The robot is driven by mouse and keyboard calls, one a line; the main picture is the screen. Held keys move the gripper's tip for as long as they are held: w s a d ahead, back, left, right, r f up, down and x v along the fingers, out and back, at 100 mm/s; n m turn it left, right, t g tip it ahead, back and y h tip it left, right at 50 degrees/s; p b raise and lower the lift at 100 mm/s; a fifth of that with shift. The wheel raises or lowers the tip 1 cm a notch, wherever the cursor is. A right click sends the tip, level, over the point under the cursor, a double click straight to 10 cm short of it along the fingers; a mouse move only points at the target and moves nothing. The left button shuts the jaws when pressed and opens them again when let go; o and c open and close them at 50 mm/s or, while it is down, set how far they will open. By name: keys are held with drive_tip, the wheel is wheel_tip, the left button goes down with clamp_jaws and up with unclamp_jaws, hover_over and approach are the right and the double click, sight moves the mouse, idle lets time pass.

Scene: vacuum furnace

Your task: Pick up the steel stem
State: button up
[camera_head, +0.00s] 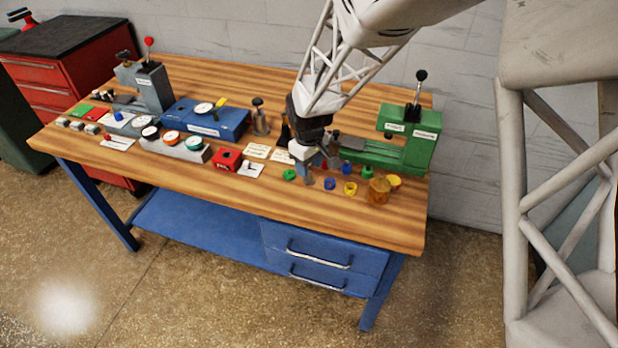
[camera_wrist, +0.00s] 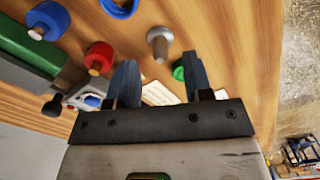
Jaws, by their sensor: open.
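The steel stem (camera_wrist: 159,42) is a small grey metal piece with a wider round head on a narrower shank. It stands on the wooden bench top (camera_head: 180,188), and its shank looks slanted in the wrist view. In the head view the stem (camera_head: 308,181) shows as a small grey piece just below my gripper (camera_head: 312,163). In the wrist view my gripper (camera_wrist: 161,80) is open, with nothing between its two fingers. The stem appears beyond the fingertips, roughly centred between them and apart from both. Its exact distance cannot be told.
Around the stem are a blue ring (camera_head: 329,183), a yellow ring (camera_head: 350,188), a green ring (camera_head: 290,174) and an amber cup (camera_head: 379,190). A green press (camera_head: 392,152) stands behind to the right. Gauges and a blue case (camera_head: 212,121) fill the left. The front bench strip is clear.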

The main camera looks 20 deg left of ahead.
sight(309, 180)
drive_tip(key=shift+f, duration=1.9)
clamp_jaws()
